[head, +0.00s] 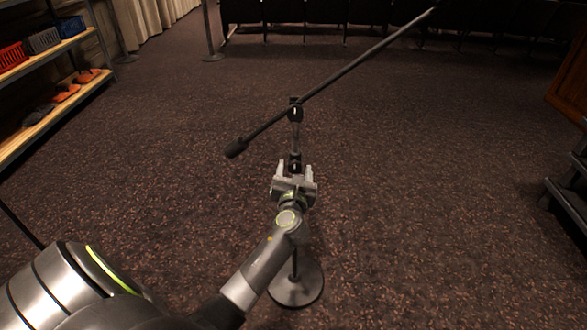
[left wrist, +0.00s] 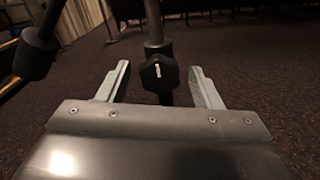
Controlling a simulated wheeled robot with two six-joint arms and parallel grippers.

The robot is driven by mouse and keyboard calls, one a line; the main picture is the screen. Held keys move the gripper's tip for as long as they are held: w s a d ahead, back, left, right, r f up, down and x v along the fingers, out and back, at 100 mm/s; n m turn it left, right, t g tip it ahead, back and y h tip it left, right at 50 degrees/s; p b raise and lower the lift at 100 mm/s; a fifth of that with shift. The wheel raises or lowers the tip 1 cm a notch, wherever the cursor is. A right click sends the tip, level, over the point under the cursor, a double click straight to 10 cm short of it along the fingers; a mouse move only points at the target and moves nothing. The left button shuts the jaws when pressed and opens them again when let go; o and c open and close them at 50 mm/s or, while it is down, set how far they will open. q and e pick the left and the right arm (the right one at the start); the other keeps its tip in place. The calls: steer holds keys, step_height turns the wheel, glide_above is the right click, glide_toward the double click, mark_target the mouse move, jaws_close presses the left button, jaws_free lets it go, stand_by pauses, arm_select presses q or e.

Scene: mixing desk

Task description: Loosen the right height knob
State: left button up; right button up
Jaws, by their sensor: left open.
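A microphone stand with a round base (head: 296,285) stands upright on the carpet, with a long boom (head: 350,68) tilted up to the right. The boom's thick dark end (head: 235,148) points down left. A black height knob (head: 295,163) with a white mark sits on the upright pole; it also shows in the left wrist view (left wrist: 159,72). A second dark knob (head: 295,112) sits higher, where the boom crosses the pole. My left gripper (head: 295,172) is open, its fingers (left wrist: 160,82) on either side of the knob with gaps. My right gripper is not in view.
A shelf (head: 50,115) with baskets and orange and dark items stands at the left. A row of dark seats (head: 350,15) is at the back. Dark steps (head: 570,190) are at the right edge. The carpet around the stand is clear.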

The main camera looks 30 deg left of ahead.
arm_select(q)
steer(key=shift+c, duration=0.3)
steer(key=c, duration=0.9)
steer(key=shift+c, duration=0.2)
